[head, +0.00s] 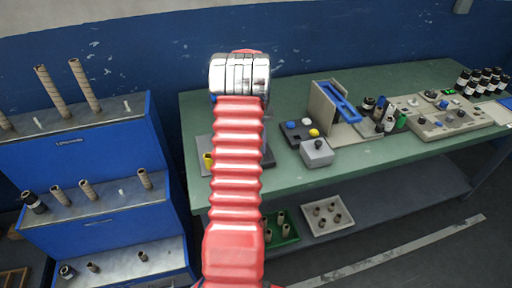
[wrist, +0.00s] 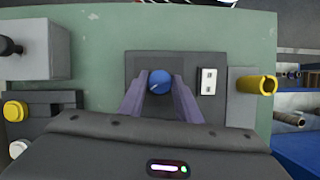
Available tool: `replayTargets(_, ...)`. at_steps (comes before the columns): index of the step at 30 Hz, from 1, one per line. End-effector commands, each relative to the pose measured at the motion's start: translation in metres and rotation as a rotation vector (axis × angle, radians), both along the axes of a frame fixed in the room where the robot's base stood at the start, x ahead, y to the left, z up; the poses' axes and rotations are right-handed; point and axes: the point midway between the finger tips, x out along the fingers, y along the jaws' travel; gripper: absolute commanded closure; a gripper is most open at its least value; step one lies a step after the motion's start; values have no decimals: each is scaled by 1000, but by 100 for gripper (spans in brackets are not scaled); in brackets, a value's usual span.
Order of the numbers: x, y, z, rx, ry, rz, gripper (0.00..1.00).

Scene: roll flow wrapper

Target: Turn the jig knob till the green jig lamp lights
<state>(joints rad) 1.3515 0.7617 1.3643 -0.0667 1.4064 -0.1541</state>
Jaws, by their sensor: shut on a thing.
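The blue jig knob (wrist: 159,77), with a pale pointer line on its face, sits on a dark plate (wrist: 140,65) in the wrist view. My gripper (wrist: 160,87) has its two purple fingers closed on the knob's sides. Right of the knob is a small white panel (wrist: 208,80) with two small dark marks; I see no green light on it, and cannot tell if it holds the jig lamp. A yellow tube (wrist: 257,84) sticks out from a grey block at the right. In the head view my arm hides the knob and gripper.
The green bench (head: 350,165) carries a button box (head: 299,130), a grey box with a black knob (head: 316,152), a blue-railed stand (head: 335,103) and a control panel (head: 440,118). A blue rack (head: 85,150) with cardboard tubes stands left.

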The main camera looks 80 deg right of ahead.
Motion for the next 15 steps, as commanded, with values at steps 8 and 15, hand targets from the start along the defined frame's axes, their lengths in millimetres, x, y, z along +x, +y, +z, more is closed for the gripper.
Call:
replayTargets(8,-4,-5,0,-14,4,-107,92)
replayTargets(15,-5,-5,1,-14,4,-126,92)
